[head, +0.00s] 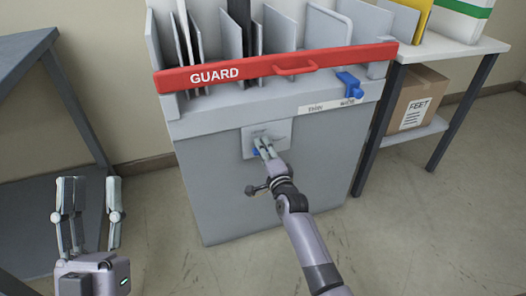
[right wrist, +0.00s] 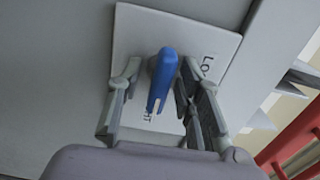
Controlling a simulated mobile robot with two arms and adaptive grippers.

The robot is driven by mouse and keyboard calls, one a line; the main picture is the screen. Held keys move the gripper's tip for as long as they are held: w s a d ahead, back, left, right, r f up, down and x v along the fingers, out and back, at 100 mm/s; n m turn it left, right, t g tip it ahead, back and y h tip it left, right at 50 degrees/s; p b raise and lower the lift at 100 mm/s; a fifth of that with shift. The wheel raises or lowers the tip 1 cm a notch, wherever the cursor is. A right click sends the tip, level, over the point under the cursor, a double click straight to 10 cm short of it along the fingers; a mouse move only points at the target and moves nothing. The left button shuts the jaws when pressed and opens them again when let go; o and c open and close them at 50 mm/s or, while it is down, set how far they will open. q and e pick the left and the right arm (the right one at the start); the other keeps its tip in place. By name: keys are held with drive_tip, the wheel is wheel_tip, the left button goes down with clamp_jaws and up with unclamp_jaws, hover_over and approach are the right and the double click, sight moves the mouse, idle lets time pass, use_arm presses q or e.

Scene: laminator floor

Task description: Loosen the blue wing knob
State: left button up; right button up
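The blue wing knob (right wrist: 162,78) sits on a pale plate (right wrist: 143,40) with partly hidden lettering in the right wrist view. The plate is on the front of the grey cabinet (head: 265,200). In the head view only a bit of the knob (head: 255,152) shows beside my fingers. My right gripper (head: 264,146) is at the plate, its fingers on either side of the knob. In the right wrist view a gap shows left of the knob; the right finger is close, and contact cannot be told. My left gripper (head: 90,186) is open and empty, away from the cabinet.
A red GUARD bar (head: 240,71) crosses the cabinet top, with upright grey panels (head: 230,38) behind it. A second blue part (head: 350,86) is at the top right. A side table (head: 460,46) with a cardboard box (head: 412,98) stands right; a dark table (head: 25,55) left.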

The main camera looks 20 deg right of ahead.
drive_tip(key=shift+c, duration=0.4)
clamp_jaws()
use_arm(q)
drive_tip(key=shift+w, duration=0.1)
